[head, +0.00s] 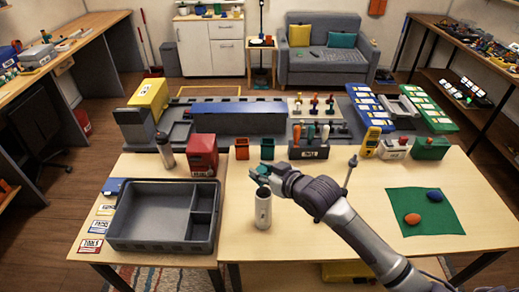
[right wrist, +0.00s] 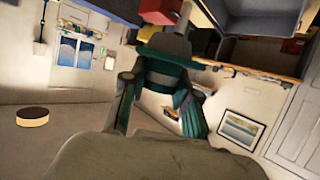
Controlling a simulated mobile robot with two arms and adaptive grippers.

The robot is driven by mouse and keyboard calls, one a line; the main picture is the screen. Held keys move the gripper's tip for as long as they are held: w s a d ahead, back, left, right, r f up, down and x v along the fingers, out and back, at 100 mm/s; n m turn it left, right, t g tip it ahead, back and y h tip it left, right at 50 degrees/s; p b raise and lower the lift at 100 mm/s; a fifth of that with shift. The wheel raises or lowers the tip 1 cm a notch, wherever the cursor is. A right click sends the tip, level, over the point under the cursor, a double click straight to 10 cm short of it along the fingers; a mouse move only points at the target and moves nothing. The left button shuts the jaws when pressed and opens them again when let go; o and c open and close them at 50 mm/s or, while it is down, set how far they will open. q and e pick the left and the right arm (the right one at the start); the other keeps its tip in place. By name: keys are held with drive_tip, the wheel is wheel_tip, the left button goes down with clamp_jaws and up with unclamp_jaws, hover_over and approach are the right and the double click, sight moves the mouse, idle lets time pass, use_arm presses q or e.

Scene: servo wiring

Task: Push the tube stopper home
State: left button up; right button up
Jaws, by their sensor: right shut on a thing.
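A pale grey tube (head: 263,210) stands upright on the near wooden table, right of the grey tray. My right gripper (head: 264,178) is at the top of the tube, reaching in from the right. It is shut on a teal stopper (head: 262,170). In the right wrist view the teal stopper (right wrist: 163,74) sits between the fingers, with a wide grey-green end. My left gripper is not in view.
A grey compartment tray (head: 125,240) lies left of the tube. A red box (head: 203,155) and a steel bottle (head: 165,150) stand behind it. A green mat (head: 410,225) with a red and a blue piece lies right. The table in front of the tube is clear.

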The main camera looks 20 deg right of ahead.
drive_tip(key=shift+w+d+r, duration=0.3)
drive_tip(key=shift+w+d, duration=0.1)
drive_tip(key=shift+d, duration=0.1)
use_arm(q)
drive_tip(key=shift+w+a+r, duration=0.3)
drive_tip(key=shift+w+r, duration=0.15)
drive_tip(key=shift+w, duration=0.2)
use_arm(e)
drive_tip(key=shift+p, duration=0.4)
drive_tip(key=b, duration=0.4)
hover_over(264, 187)
drive_tip(key=s, duration=0.2)
drive_tip(key=shift+s+a+f, duration=0.1)
drive_tip(key=shift+a+f, duration=0.1)
drive_tip(key=shift+f, duration=1.35)
drive_tip(key=shift+s+a+f, duration=0.1)
drive_tip(key=shift+a+f, duration=0.05)
drive_tip(key=shift+f, duration=1.35)
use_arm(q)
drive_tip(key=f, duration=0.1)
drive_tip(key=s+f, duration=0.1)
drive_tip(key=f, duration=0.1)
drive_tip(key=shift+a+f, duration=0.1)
use_arm(e)
drive_tip(key=shift+w, duration=0.1)
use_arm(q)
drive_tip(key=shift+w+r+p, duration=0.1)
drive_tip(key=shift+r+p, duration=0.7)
